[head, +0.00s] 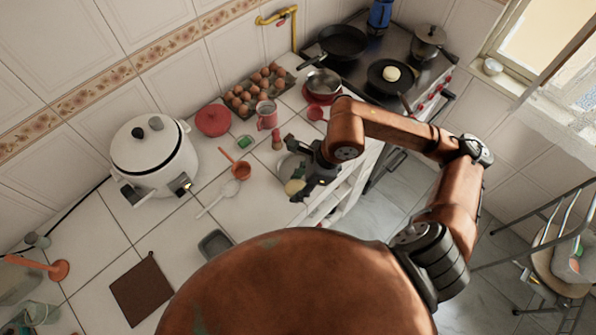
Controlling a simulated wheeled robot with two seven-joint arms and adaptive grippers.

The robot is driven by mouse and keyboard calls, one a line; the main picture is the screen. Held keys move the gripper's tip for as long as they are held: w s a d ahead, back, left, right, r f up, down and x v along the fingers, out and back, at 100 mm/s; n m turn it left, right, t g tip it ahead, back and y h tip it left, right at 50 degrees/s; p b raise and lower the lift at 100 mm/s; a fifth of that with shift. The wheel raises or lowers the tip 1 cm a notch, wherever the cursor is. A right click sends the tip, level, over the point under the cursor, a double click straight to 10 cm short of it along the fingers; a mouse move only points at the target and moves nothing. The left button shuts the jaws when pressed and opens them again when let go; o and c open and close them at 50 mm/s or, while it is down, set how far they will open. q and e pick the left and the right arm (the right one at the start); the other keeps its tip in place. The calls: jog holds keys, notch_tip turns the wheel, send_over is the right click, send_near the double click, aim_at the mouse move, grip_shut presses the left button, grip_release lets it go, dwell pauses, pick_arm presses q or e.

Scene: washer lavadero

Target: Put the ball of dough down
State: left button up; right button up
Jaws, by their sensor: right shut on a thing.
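My right gripper (300,184) is over the front edge of the tiled counter, shut on a small pale, yellowish ball of dough (294,187). The gripper's dark fingers partly hide the ball. A grey round dish (287,163) shows just behind the gripper and is mostly covered by it. I cannot tell whether the ball touches the dish or the counter. A pale round piece (391,73) lies in a black frying pan (397,88) on the stove. My left gripper is out of view.
Near the gripper are an orange ladle (241,169), a spoon (220,196) and a pink mug (267,115). An egg tray (244,107), a red lid (213,120) and a white rice cooker (152,165) stand farther back. Bare tiles (170,237) lie at the left front.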

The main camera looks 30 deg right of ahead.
jog(key=m, duration=0.1)
jog(key=m+t, duration=0.1)
jog(key=s+m, duration=0.1)
jog(key=shift+a+r+m+h, duration=0.2)
jog(key=shift+r+m+h, duration=0.2)
jog(key=shift+w+d+f+m, duration=0.1)
jog(key=shift+w+m, duration=0.1)
jog(key=shift+m, duration=0.1)
jog(key=w+d+f, duration=0.2)
jog(key=w+f, duration=0.1)
jog(key=w+d+f, duration=0.2)
jog(key=w, duration=0.2)
jog(key=w+d+f, duration=0.1)
jog(key=w+f, duration=0.2)
jog(key=w, duration=0.1)
jog(key=shift+d+f+p, duration=0.3)
jog(key=shift+d, duration=0.1)
jog(key=shift+w+d+f, duration=0.15)
jog(key=shift+w+f, duration=0.15)
jog(key=shift+f, duration=0.05)
jog(key=shift+w+d+f, duration=0.1)
jog(key=shift+w+f, duration=0.1)
jog(key=shift+f, duration=1.55)
jog(key=shift+f, duration=0.15)
